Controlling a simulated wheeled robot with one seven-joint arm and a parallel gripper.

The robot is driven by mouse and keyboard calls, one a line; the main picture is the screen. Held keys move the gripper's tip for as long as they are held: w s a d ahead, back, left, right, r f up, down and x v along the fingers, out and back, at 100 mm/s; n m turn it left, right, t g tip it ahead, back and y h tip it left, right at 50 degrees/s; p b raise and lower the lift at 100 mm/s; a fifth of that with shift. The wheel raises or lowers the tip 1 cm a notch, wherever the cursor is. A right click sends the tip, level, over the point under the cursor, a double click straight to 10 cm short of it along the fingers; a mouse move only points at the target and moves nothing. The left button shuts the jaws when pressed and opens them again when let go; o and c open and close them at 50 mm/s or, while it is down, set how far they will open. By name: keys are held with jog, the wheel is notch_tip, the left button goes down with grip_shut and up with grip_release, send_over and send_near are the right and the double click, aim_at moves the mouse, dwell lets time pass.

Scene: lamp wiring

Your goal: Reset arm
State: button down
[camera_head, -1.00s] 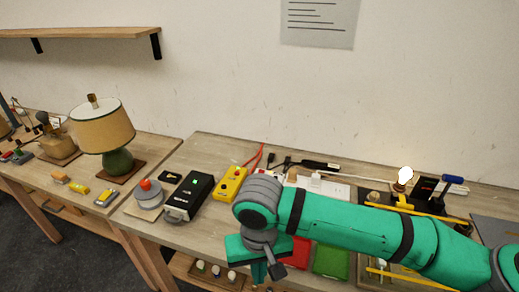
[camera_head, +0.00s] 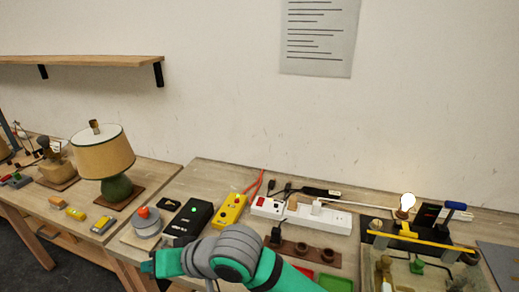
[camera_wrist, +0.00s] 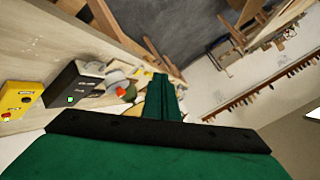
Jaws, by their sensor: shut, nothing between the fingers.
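My arm is teal with grey joints and shows low in the head view, in front of the near table edge. The lit bulb (camera_head: 407,202) stands at the right of the bench. The table lamp (camera_head: 105,155) with a tan shade and green base stands at the left.
A black box (camera_head: 188,221) with a green light, a yellow box (camera_head: 230,209) and a grey base with a red button (camera_head: 146,221) stand near my arm. A white power strip (camera_head: 325,216) lies behind. A wall shelf (camera_head: 85,60) hangs at upper left.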

jog(key=w+a+r+m+t+y, duration=0.1)
jog(key=w+r+m+t+y, duration=0.45)
jog(key=r+t, duration=0.3)
jog(key=s+d+f+m+t+h, duration=0.2)
jog(key=d+f+m+t+h, duration=0.2)
jog(key=d+f+h, duration=0.3)
jog(key=s+d+f+m+t+h, duration=0.2)
jog(key=d+f+m+t+h, duration=0.2)
jog(key=f, duration=0.6)
jog(key=s+d+f+n+g+h, duration=0.25)
jog(key=s+d+f+h, duration=0.35)
jog(key=s+f, duration=0.65)
jog(key=s+d+f+n+g, duration=0.1)
jog(key=s+d+n, duration=0.1)
jog(key=s, duration=0.6)
jog(key=s+d+f+n, duration=0.1)
jog(key=s+d+n, duration=0.2)
jog(key=s+d, duration=0.2)
jog(key=s, duration=0.3)
jog(key=shift+d+f+n+g+y, duration=0.3)
jog(key=shift+f+g+y, duration=0.05)
jog(key=shift+g, duration=0.05)
